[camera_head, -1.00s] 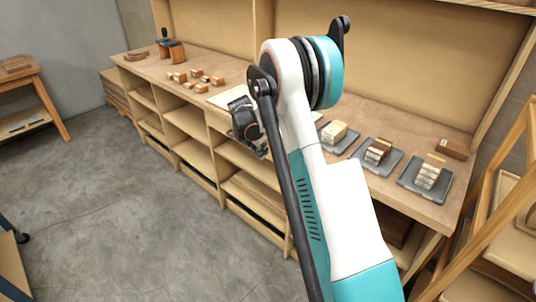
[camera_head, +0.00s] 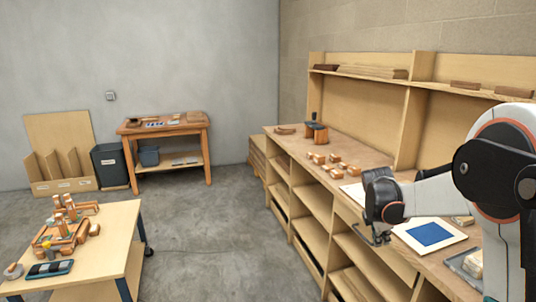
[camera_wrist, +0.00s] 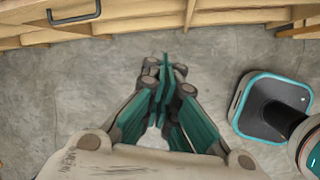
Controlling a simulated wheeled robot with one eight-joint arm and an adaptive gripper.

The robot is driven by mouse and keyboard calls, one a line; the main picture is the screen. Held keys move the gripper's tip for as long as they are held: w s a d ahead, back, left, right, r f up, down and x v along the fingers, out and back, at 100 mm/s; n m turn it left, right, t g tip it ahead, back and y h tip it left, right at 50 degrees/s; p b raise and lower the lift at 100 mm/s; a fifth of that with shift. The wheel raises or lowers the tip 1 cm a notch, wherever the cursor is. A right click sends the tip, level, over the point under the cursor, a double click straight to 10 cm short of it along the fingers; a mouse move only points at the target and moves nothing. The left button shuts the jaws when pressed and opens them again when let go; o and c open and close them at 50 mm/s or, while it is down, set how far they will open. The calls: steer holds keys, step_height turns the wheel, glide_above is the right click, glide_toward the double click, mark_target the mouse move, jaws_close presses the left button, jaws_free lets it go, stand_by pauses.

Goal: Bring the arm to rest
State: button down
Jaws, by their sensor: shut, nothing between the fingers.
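My gripper (camera_head: 376,236) is at the right of the head view, in front of the long wooden bench and beside its front edge. In the wrist view my gripper (camera_wrist: 165,68) points down over bare grey floor. Its teal-padded fingers are together at the tips, with nothing between them. My arm is folded, its big joint at the right edge of the head view hiding part of the bench.
The long bench (camera_head: 345,160) carries wooden blocks (camera_head: 335,168), a white sheet with a blue square (camera_head: 430,235) and a grey tray (camera_head: 460,264). A low table (camera_head: 105,240) with clamps stands at left. A small workbench (camera_head: 180,129) stands by the wall. The floor between is clear.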

steer(key=s+a+r+m+t+y, duration=0.1)
steer(key=s+a+r+m, duration=0.35)
steer(key=s+r, duration=0.2)
steer(key=s+a+r+m+t, duration=0.1)
steer(key=s+a+r+m, duration=0.35)
steer(key=s, duration=0.35)
steer(key=s+a+f+m+t+y, duration=0.1)
steer(key=s+a+m, duration=0.2)
steer(key=s, duration=0.6)
steer(key=s+a+m+t+y, duration=0.1)
steer(key=s+a+m, duration=0.3)
steer(key=s, duration=0.5)
steer(key=shift+a+f+m+t, duration=0.2)
steer(key=shift+f+m+t, duration=0.15)
steer(key=shift+m, duration=0.55)
